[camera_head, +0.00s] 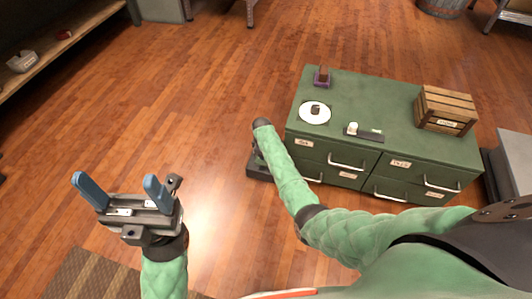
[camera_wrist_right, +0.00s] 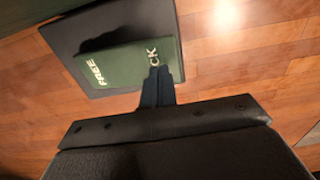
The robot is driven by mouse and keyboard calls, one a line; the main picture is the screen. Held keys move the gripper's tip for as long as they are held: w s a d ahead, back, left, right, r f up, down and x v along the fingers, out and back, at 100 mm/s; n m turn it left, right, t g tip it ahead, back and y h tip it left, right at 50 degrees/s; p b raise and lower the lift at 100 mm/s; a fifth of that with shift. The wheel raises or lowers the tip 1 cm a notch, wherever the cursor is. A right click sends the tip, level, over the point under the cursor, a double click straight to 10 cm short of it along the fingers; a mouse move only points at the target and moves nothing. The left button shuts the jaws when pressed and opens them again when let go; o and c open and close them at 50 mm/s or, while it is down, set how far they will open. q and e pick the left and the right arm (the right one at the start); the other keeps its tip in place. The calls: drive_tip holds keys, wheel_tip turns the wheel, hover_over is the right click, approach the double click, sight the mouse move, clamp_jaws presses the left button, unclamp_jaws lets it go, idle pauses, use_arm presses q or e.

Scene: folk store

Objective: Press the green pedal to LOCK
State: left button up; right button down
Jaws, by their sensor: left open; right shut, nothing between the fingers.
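The green pedal (camera_wrist_right: 122,66) lies on a dark base plate (camera_wrist_right: 66,33) on the floor in the right wrist view. It reads "FREE" at its left end and "CK" near its right end; the letters before "CK" are covered by my fingers. My right gripper (camera_wrist_right: 159,75) is shut and empty, its tips over the lettered right end of the pedal. I cannot tell whether they touch it. In the head view the dark base (camera_head: 258,168) shows beside the cabinet, mostly behind my right arm. My left gripper (camera_head: 118,192) is open and empty above the floor.
A green drawer cabinet (camera_head: 372,98) stands right of the pedal, with a wooden crate (camera_head: 446,110), a white disc (camera_head: 314,119) and a small purple item (camera_head: 322,82) on top. A shelf (camera_head: 62,48) is at upper left. The wooden floor between is clear.

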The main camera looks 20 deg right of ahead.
drive_tip(key=shift+f, duration=0.6)
drive_tip(key=shift+f+b, duration=0.65)
drive_tip(key=shift+f, duration=0.15)
